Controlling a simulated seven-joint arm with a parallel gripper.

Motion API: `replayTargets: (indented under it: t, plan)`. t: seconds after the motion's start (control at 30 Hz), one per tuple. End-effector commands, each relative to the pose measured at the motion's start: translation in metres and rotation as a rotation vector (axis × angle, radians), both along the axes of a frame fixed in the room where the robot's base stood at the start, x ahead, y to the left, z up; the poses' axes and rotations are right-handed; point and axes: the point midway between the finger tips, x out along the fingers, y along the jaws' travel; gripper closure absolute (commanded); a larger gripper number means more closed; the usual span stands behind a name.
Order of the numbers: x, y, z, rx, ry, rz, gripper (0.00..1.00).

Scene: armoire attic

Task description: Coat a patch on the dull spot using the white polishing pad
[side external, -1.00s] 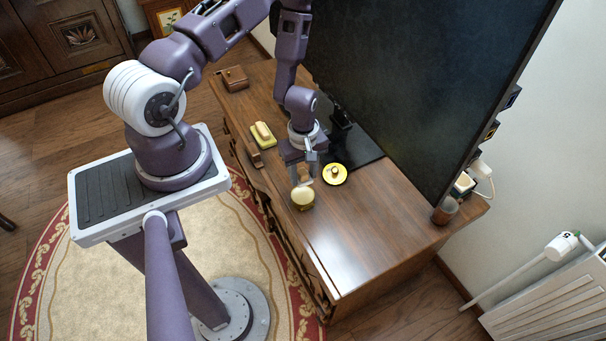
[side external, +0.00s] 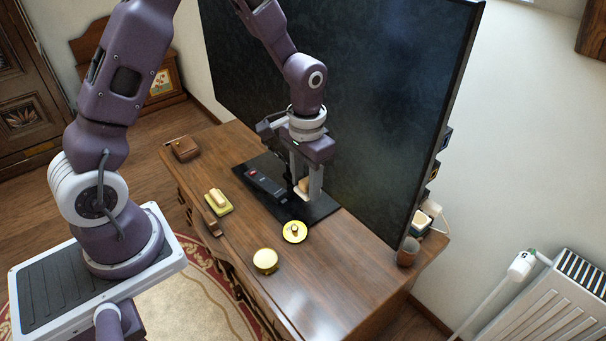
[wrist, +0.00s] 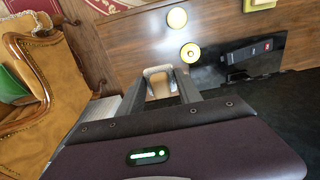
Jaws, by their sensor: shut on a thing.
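My gripper (side external: 306,182) hangs over the right part of the black base plate in front of the big screen. It is shut on a block with a tan wooden back and a white part, which looks like the white polishing pad (wrist: 158,71). The pad also shows between the fingers in the side view (side external: 303,186), above the plate as far as I can tell. A round pale-yellow pot (side external: 265,261) and a yellow disc with a knob (side external: 295,231) stand on the wooden cabinet top (side external: 335,270). I cannot make out the dull spot.
The black screen (side external: 330,90) rises close behind my gripper. A black remote (side external: 263,181) lies on the base plate (side external: 322,211). The cabinet top's front right is clear.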

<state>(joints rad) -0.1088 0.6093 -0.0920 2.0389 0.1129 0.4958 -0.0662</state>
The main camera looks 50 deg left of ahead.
Motion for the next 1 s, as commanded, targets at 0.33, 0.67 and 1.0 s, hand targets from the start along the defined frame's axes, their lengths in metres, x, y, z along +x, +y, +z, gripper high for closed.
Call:
replayTargets:
  t: [0.33,0.67,1.0]
  plan:
    - [-0.055,-0.089,-0.175,0.006,0.013,0.066,0.91]
    - [-0.091,-0.095,-0.231,0.002,0.000,0.079,0.91]
    - [-0.090,-0.095,-0.259,0.001,-0.001,0.080,0.91]
